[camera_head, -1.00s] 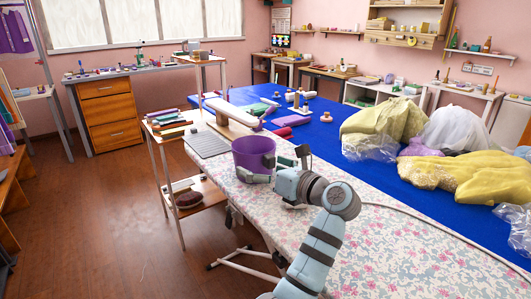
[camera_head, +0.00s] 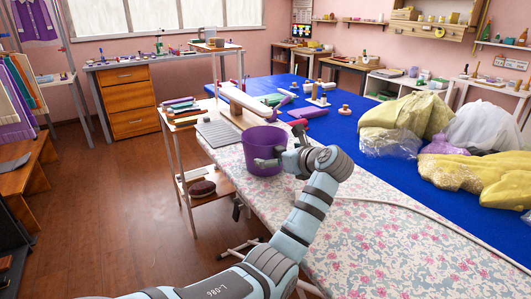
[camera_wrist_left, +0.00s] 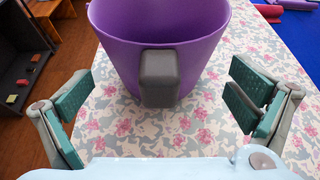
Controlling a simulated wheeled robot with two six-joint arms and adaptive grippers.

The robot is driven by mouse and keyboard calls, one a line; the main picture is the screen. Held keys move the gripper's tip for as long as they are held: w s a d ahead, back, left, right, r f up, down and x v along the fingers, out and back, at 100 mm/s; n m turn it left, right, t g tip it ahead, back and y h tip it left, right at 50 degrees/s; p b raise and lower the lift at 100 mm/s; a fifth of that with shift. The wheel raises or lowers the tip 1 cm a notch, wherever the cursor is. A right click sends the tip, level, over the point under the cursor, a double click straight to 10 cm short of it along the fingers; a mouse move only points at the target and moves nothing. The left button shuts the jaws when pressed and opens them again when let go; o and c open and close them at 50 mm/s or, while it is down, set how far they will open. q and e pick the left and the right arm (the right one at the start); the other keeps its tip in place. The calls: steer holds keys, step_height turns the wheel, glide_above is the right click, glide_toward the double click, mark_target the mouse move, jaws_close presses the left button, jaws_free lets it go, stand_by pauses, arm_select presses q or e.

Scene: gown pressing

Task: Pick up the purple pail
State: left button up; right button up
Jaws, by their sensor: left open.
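The purple pail (camera_head: 262,152) stands upright on the flowered cloth of the ironing surface, near its left edge. It also fills the top of the left wrist view (camera_wrist_left: 190,52), where a dark grey block-like grip (camera_wrist_left: 159,78) sticks out from its near side. My left gripper (camera_head: 277,160) is at the right side of the pail in the head view. In the wrist view its green-padded fingers (camera_wrist_left: 160,92) are spread wide to either side of the grey grip, apart from it, with nothing between them held. My right gripper is out of view.
The flowered cloth (camera_head: 390,245) is clear to the right, apart from a cable. A grey mesh mat (camera_head: 219,133) and a sleeve board (camera_head: 246,103) lie behind the pail. Yellow fabric heaps (camera_head: 465,175) lie on the blue table. A small shelf (camera_head: 205,205) stands left.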

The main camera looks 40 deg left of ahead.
arm_select(q)
steer(key=shift+a+f, duration=0.1)
steer(key=shift+a, duration=0.15)
steer(key=shift+d, duration=0.15)
steer(key=c, duration=0.8)
jaws_close()
